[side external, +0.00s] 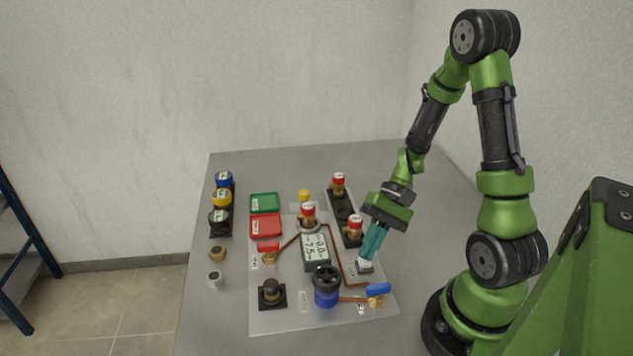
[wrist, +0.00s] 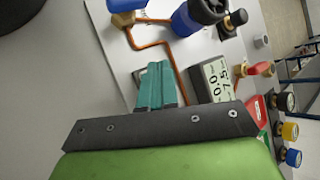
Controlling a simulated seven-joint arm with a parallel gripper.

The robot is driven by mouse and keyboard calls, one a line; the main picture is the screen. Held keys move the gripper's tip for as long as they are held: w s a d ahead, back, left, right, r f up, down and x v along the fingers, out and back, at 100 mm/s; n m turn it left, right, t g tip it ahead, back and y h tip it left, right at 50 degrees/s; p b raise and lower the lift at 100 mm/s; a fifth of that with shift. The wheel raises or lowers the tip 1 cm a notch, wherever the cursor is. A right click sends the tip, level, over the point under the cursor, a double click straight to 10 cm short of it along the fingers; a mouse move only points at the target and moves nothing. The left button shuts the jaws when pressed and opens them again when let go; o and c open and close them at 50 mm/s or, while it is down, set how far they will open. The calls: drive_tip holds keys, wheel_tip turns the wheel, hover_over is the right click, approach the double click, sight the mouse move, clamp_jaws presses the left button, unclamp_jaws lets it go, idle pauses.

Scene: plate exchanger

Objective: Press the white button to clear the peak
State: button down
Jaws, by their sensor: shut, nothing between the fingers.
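The white button (side external: 364,267) sits on a small grey base at the right part of the light panel (side external: 285,322). My gripper (side external: 369,257) points down with its teal fingers closed together, the tips right at the button. I cannot tell whether they press it or hover just above. In the wrist view my gripper (wrist: 156,66) has its fingers side by side, and they hide the button. The digital display (side external: 316,252) reads 0.0 above 7.5; it also shows in the wrist view (wrist: 214,80).
A blue pump-like part (side external: 326,288) and a blue-handled valve (side external: 378,290) stand in front of the button. A red-capped gauge (side external: 353,232) stands close behind it. A red-handled valve (side external: 268,252) and red (side external: 265,226) and green (side external: 263,203) trays lie left. The right tabletop is clear.

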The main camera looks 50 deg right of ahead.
drive_tip(key=shift+f, duration=0.45)
idle(0.4)
idle(0.3)
drive_tip(key=shift+r, duration=0.9)
drive_tip(key=shift+r, duration=2.5)
